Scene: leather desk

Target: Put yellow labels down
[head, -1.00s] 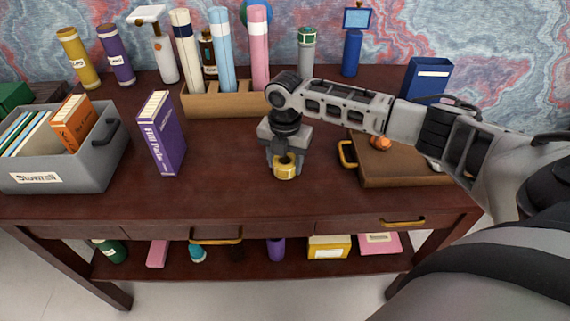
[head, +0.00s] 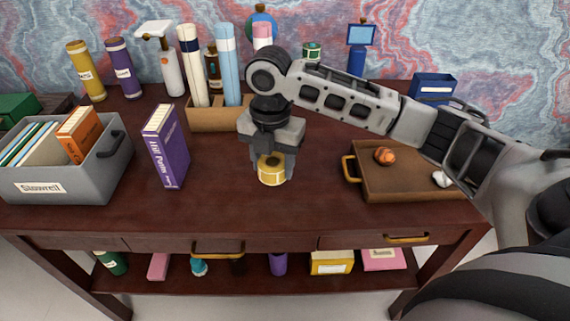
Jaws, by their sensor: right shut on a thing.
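A roll of yellow labels (head: 271,173) is between the fingers of my right gripper (head: 271,166), near the middle of the desk (head: 225,205). The gripper points down and is shut on the roll. The roll is at or just above the desk top; I cannot tell whether it touches. The fingers hide part of its sides and back. My left gripper is not in view.
A purple book (head: 166,147) stands left of the roll, beside a grey bin (head: 85,180) with books. A brown tray (head: 410,186) with an orange object (head: 384,156) lies to the right. A wooden holder (head: 218,119) with tubes stands behind. The desk front is clear.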

